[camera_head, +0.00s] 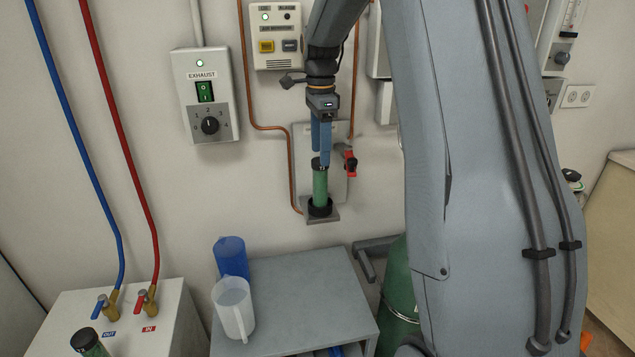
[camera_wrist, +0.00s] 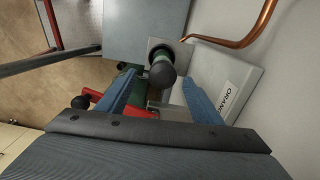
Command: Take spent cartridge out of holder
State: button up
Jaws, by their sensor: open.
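The cartridge (camera_head: 320,187) is a green cylinder with a black cap. It stands upright in the holder (camera_head: 322,214), a black cup on a grey bracket fixed to the wall plate. My gripper (camera_head: 321,150) points down right above the cartridge's cap in the head view. In the wrist view my gripper (camera_wrist: 160,92) shows its two blue fingers apart, with a gap between them. The cartridge's dark round cap (camera_wrist: 163,74) lies near the fingertips there, roughly between them. I cannot tell whether the fingers touch it.
A red-handled valve (camera_head: 350,163) sits close to the right of my gripper. Copper pipe (camera_head: 291,165) runs at its left. A grey cabinet (camera_head: 300,300) below carries a blue jug (camera_head: 230,257) and a white jug (camera_head: 233,306). Another green, black-capped cylinder (camera_head: 88,342) stands at lower left.

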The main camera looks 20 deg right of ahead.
aim_at(320, 172)
jog(key=shift+w+d+m, duration=0.25)
jog(key=shift+w+m, duration=0.05)
jog(key=shift+w, duration=0.45)
jog(key=shift+s+f, duration=0.15)
jog(key=shift+f, duration=0.2)
jog(key=shift+d+f, duration=0.1)
jog(key=shift+f, duration=0.75)
jog(key=f, duration=0.2)
jog(key=f+p, duration=0.2)
jog(key=f, duration=0.1)
jog(key=shift+s+a+f, duration=0.25)
jog(key=shift+s+f, duration=0.1)
jog(key=shift+s, duration=0.05)
jog(key=shift+c, duration=0.3)
jog(key=c, duration=1.3)
jog(key=shift+r, duration=0.2)
